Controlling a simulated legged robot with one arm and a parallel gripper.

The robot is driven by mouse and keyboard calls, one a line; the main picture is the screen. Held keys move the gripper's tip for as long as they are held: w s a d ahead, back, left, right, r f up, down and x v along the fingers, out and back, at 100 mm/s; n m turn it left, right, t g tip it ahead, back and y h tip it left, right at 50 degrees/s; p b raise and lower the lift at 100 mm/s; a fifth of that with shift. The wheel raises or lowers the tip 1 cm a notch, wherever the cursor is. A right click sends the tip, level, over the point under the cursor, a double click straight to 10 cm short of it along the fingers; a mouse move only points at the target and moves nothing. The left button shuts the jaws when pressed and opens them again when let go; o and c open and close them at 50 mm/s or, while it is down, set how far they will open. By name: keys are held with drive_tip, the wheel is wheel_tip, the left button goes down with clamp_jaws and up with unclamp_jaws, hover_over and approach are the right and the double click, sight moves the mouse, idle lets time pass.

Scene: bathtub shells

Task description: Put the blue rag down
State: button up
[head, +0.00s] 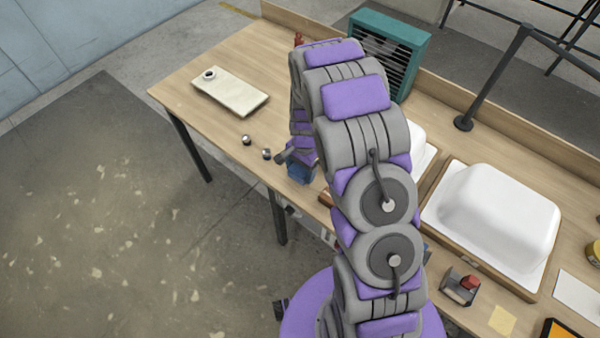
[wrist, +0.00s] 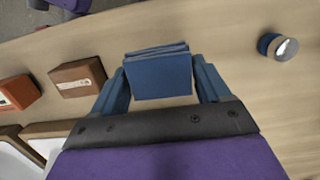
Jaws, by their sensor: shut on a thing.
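The blue rag (wrist: 158,78) is folded into a flat, layered rectangle. In the wrist view it sits between the two blue fingers of my gripper (wrist: 160,66), which is shut on it. Bare wooden tabletop shows around the rag. In the head view the blue rag (head: 299,173) appears at the near edge of the table, below the end of my arm. My arm hides most of the gripper there. I cannot tell whether the rag touches the tabletop or hangs just above it.
The wooden table (head: 215,62) carries a pale board (head: 231,92), two small knobs (head: 256,147), a teal louvred unit (head: 388,50) and a white tub shell (head: 500,215). A brown box (wrist: 77,78) and a round piece (wrist: 277,46) flank the gripper.

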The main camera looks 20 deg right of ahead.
sight(301, 171)
drive_tip(key=shift+w+a, duration=0.6)
drive_tip(key=shift+d+f+b, duration=0.3)
drive_tip(key=shift+d+f, duration=0.2)
drive_tip(key=shift+f, duration=0.4)
drive_tip(key=shift+d+f+b, duration=0.3)
drive_tip(key=shift+d+f, duration=0.15)
drive_tip(key=shift+f, duration=0.45)
drive_tip(key=shift+a, duration=0.3)
drive_tip(key=o, duration=0.7)
drive_tip(key=shift+a, duration=0.4)
drive_tip(key=shift+o, duration=1.4)
drive_tip(key=shift+d, duration=0.55)
drive_tip(key=shift+r, duration=0.55)
wheel_tip(301, 171, up, 11)
drive_tip(key=d+p, duration=0.1)
drive_tip(key=p, duration=0.2)
drive_tip(key=s+a+r+n, duration=0.2)
drive_tip(key=s+r+n, duration=0.2)
drive_tip(key=s+r, duration=0.95)
drive_tip(key=s+r+n, duration=0.3)
drive_tip(key=s+r, duration=0.1)
drive_tip(key=s, duration=0.6)
drive_tip(key=s+r+n+g+h, duration=0.1)
drive_tip(key=s+r+n, duration=0.2)
drive_tip(key=s, duration=0.8)
drive_tip(key=shift+r+n, duration=0.4)
drive_tip(key=shift+r, duration=0.1)
